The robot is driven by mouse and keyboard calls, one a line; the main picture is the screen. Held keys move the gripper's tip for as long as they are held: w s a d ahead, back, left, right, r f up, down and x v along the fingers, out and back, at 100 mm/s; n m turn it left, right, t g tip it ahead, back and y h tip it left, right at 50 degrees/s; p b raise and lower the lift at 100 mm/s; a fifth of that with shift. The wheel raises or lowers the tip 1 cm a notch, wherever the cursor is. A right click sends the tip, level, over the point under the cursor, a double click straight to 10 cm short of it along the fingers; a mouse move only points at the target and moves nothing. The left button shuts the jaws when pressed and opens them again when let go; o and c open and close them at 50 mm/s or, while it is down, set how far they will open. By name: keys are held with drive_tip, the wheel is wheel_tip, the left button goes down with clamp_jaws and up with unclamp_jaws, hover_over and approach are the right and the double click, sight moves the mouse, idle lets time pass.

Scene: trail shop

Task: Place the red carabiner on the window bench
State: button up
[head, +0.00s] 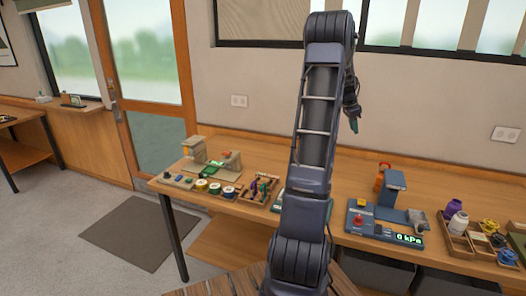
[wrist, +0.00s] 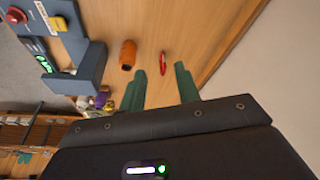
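The red carabiner (wrist: 163,62) shows in the wrist view on the wooden workbench top, beyond the gap between my fingers. I cannot make it out in the head view. In the head view my gripper (head: 354,124) hangs above the workbench (head: 345,177), near the wall. A wooden bench (head: 80,117) stands under the window at the far left, with small items on it; it looks like the window bench.
An orange cylinder (wrist: 127,55) stands left of the carabiner. A pressure device (head: 388,215) reading 0 kPa and a wooden tray (head: 485,238) of spools are at the right. Several small goods crowd the workbench's left end. A grey mat (head: 140,232) lies on open floor.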

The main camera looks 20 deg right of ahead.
drive_tip(key=s+a+r+n+t, duration=0.1)
drive_tip(key=a+r+n, duration=0.3)
drive_tip(key=a, duration=0.8)
drive_tip(key=s+a+r+n+t+y, duration=0.1)
drive_tip(key=a+r+n, duration=0.25)
drive_tip(key=a, duration=0.75)
drive_tip(key=s+a+r+n+t, duration=0.1)
drive_tip(key=a+r+n+t, duration=0.3)
drive_tip(key=a, duration=0.8)
drive_tip(key=s+a+f+n+y, duration=0.2)
drive_tip(key=s+a+n, duration=0.9)
drive_tip(key=s+a, duration=0.7)
drive_tip(key=a+f, duration=0.1)
drive_tip(key=a, duration=0.3)
drive_tip(key=shift+s, duration=0.35)
